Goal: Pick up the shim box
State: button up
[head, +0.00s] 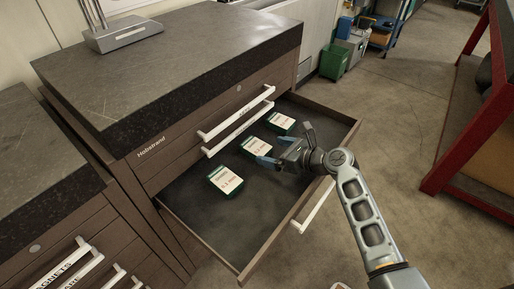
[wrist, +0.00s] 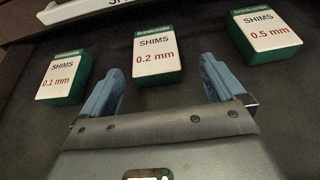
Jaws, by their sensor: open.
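Three green shim boxes with white labels lie in the open drawer. The 0.2 mm shim box (wrist: 157,55) is in the middle of the wrist view and also shows in the head view (head: 256,147). The 0.1 mm box (wrist: 64,78) is to its left and the 0.5 mm box (wrist: 265,33) to its right in the wrist view. My gripper (wrist: 162,72) is open and empty, its two blue fingers pointing toward the 0.2 mm box. In the head view my gripper (head: 287,146) is over the drawer, beside the middle box. Contact cannot be told.
The drawer (head: 241,269) is pulled out from a brown cabinet with a dark stone top (head: 180,60). A red-framed bench (head: 470,130) stands at right.

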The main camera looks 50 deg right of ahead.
aim_at(257, 146)
jog(key=shift+a+r+x, duration=0.15)
jog(key=shift+x, duration=1.6)
jog(key=shift+a+r+x, duration=0.15)
jog(key=shift+x, duration=1.65)
jog(key=shift+w, duration=0.1)
jog(key=shift+c, duration=0.4)
jog(key=c, duration=1.1)
jog(key=shift+r, duration=0.1)
